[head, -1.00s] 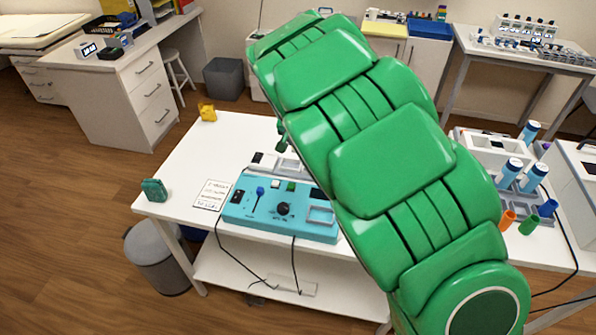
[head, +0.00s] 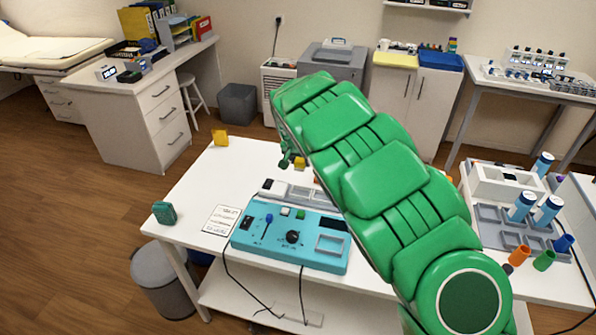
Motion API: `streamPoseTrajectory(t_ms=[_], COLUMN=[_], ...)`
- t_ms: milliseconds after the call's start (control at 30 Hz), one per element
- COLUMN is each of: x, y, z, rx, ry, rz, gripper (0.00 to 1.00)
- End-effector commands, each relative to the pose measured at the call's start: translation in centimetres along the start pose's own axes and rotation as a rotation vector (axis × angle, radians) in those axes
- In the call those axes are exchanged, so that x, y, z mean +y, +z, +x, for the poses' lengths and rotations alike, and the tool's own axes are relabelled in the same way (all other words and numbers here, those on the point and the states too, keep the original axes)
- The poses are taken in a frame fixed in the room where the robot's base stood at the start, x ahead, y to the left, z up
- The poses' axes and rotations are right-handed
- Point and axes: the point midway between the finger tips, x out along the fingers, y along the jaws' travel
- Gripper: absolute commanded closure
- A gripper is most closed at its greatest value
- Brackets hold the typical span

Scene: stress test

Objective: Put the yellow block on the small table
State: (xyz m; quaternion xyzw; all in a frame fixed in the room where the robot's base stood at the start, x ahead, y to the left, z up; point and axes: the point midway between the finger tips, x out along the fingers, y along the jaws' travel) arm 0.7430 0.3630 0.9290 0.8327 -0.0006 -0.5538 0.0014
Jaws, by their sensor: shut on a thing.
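My gripper (head: 291,160) is above the far part of the white table (head: 195,190), mostly hidden behind my green arm. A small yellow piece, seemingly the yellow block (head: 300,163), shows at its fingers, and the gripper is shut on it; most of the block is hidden. Another yellow boxy object (head: 220,137) stands at the table's far left corner, apart from the gripper. A second, smaller-looking table (head: 545,100) with grey legs stands at the back right. I cannot tell which table is the small one.
A blue control panel (head: 262,248) with knobs and cables sits on the white table, beside a written card (head: 221,220) and a green object (head: 164,212). Blue-capped bottles (head: 522,206) and a grey rack (head: 490,213) stand at right. The table's left part is mostly clear.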

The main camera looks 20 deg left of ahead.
Motion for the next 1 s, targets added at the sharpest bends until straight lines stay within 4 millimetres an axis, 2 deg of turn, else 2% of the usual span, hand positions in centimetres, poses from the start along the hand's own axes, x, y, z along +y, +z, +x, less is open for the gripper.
streamPoseTrajectory(t_ms=[500, 1000], x=[-1.5, -2.1], y=[-1.3, -1.8], z=[5.3, 7.2], rx=[-0.002, -0.003], ry=[0.0, 0.0], rz=[0.0, 0.0], gripper=[0.92, 0.92])
